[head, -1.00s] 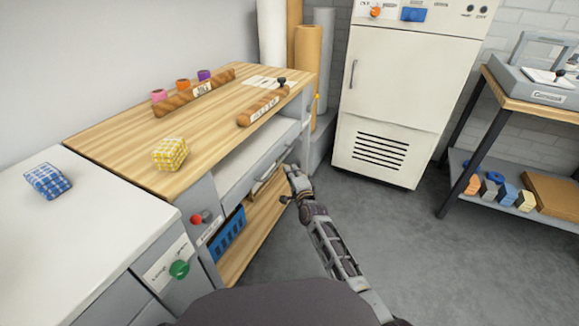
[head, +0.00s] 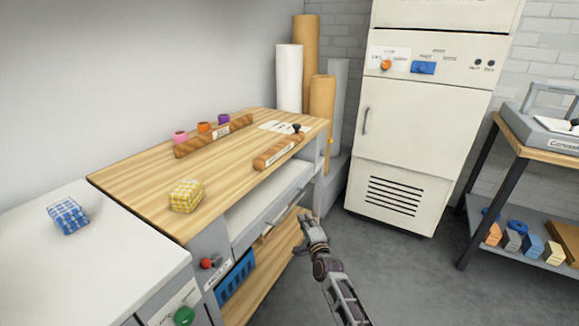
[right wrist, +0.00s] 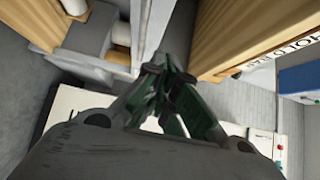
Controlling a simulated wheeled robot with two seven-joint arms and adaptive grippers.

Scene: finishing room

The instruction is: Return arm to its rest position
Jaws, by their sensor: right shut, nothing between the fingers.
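My right gripper (head: 308,226) is in front of the wooden workbench (head: 135,180), below the level of its top and beside its open lower part. Its fingers are together with nothing between them. In the right wrist view the fingertips (right wrist: 160,75) meet near the middle, with wooden edges of furniture on both sides. My right arm comes in from the bottom of the head view. My left gripper does not show.
A yellow checked bundle (head: 186,196) lies on the workbench and a blue checked bundle (head: 68,215) on the white counter (head: 110,255). A white cabinet (head: 420,130) stands behind. A shelf table (head: 540,145) is at right. Grey floor between is clear.

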